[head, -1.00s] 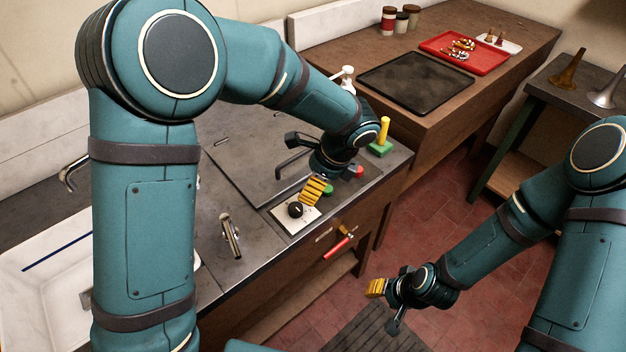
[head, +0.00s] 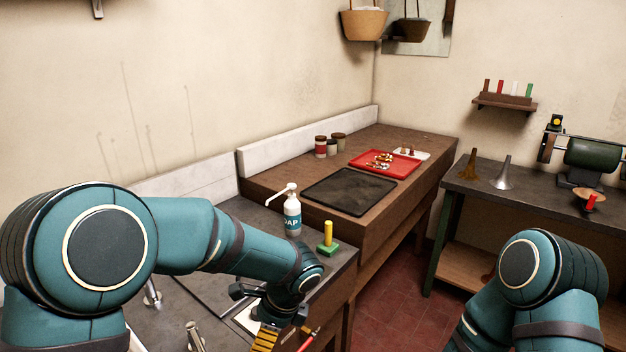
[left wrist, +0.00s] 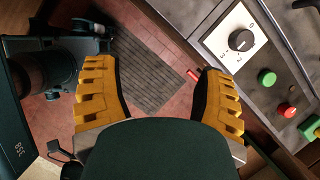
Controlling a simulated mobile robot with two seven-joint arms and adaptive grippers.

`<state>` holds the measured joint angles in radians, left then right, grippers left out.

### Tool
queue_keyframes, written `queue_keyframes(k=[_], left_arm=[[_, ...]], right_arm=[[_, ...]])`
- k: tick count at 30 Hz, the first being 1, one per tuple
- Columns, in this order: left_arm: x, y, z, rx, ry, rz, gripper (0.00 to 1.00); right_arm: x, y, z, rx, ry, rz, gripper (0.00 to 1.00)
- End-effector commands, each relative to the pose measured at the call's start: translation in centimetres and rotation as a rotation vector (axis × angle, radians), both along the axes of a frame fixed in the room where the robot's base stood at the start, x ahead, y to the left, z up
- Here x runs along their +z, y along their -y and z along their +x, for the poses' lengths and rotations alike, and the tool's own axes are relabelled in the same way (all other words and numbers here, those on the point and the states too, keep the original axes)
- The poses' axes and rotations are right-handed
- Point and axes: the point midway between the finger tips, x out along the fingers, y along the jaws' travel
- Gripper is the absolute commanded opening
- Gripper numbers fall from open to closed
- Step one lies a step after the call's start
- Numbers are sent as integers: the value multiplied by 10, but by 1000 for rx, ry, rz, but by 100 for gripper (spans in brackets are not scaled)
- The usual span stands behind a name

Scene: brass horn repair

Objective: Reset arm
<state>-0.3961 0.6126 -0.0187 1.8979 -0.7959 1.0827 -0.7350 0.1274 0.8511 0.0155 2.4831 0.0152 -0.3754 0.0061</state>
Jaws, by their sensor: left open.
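My left gripper (head: 265,338) is at the bottom of the head view, above the front edge of the counter, with its yellow fingers partly cut off. In the left wrist view, the two ribbed yellow fingers of this gripper (left wrist: 160,100) stand wide apart with nothing between them. Beyond them are the floor and a dark slatted mat (left wrist: 150,65). My right arm shows at the lower right of the head view, but its gripper is out of frame.
A white plate with a black knob (left wrist: 242,40), a green button (left wrist: 267,77) and a red button (left wrist: 286,110) lie beside the left gripper. A soap bottle (head: 292,220) and a yellow post on a green base (head: 328,240) stand behind. A red tray (head: 385,163) is farther back.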

Motion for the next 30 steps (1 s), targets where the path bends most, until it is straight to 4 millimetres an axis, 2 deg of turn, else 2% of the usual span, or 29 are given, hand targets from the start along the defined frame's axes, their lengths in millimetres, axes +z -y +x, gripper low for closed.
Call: queue_keyframes(k=[1, 3, 8, 15, 20, 24, 30], left_arm=[[0, 0, 0, 0, 0, 0, 70], [-31, 2, -12, 75, -21, -80, 70], [-83, 12, -38, 274, -44, -255, 70], [-150, 27, -81, 715, -60, -501, 70], [-183, 29, -104, 1071, -36, -615, 70], [-206, 22, -121, 1386, 14, -673, 70], [-224, 5, -137, 1715, 106, -695, 70]], right_arm=[[0, 0, 0, 0, 0, 0, 47], [-2, 0, 0, 0, -1, 0, 47], [-4, 0, -1, 2, -2, 0, 47], [-8, 0, -2, 4, -6, 2, 47], [-10, -1, -3, 6, -7, 2, 47], [-12, -1, -4, 7, -9, 2, 47], [-14, -1, -5, 8, -11, 2, 47]])
